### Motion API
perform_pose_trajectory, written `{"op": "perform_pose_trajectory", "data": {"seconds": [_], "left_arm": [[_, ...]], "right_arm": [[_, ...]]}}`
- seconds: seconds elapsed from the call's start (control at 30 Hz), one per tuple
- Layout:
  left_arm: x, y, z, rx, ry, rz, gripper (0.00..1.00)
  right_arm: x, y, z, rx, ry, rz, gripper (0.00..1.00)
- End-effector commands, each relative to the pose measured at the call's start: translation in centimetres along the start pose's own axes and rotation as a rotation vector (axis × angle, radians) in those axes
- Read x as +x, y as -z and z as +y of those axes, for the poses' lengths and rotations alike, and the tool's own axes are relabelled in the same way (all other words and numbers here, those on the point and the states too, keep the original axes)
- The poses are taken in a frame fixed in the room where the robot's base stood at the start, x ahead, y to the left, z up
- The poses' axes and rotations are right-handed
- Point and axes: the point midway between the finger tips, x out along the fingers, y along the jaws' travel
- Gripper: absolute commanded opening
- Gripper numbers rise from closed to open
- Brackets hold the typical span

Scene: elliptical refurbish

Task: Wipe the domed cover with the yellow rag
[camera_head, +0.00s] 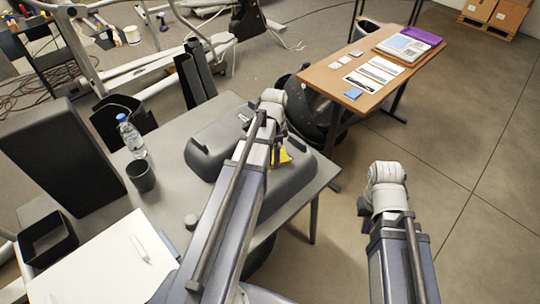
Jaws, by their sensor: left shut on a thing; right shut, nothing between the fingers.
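The domed cover (215,147) is a dark grey, rounded shell lying on the grey table. My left arm crosses over it and hides its middle. The yellow rag (284,157) shows as a small patch at the right side of my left arm, against the cover. My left gripper is shut on the rag; its fingers are mostly hidden behind my own wrist (272,100). My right gripper (364,207) is shut and empty, off to the right of the table above the floor, and only partly visible.
On the grey table (180,190) stand a water bottle (131,136), a dark cup (141,175), a black open box (47,238) and a white sheet (105,262). A brown table (335,75) with papers stands behind. Floor at right is clear.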

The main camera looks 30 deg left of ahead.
Motion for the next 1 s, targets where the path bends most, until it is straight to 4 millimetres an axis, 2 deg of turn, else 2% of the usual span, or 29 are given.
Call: {"op": "perform_pose_trajectory", "data": {"seconds": [0.2, 0.57, 0.77, 1.0], "left_arm": [[-0.1, 1.6, -1.0, 0.001, 0.0, 0.001, 0.36], [0.2, 1.7, -0.5, 0.0, -0.001, 0.0, 0.36], [0.1, 1.1, -0.1, 0.0, -0.003, -0.001, 0.36], [0.0, -0.7, 0.9, -0.002, -0.003, -0.002, 0.36]], "right_arm": [[-0.1, 0.0, 0.0, 0.0, 0.0, 0.0, 0.0], [0.2, 0.0, 0.0, 0.0, 0.0, 0.0, 0.0], [0.1, 0.0, 0.0, 0.0, 0.0, 0.0, 0.0], [0.0, 0.0, 0.0, 0.0, 0.0, 0.0, 0.0]]}}
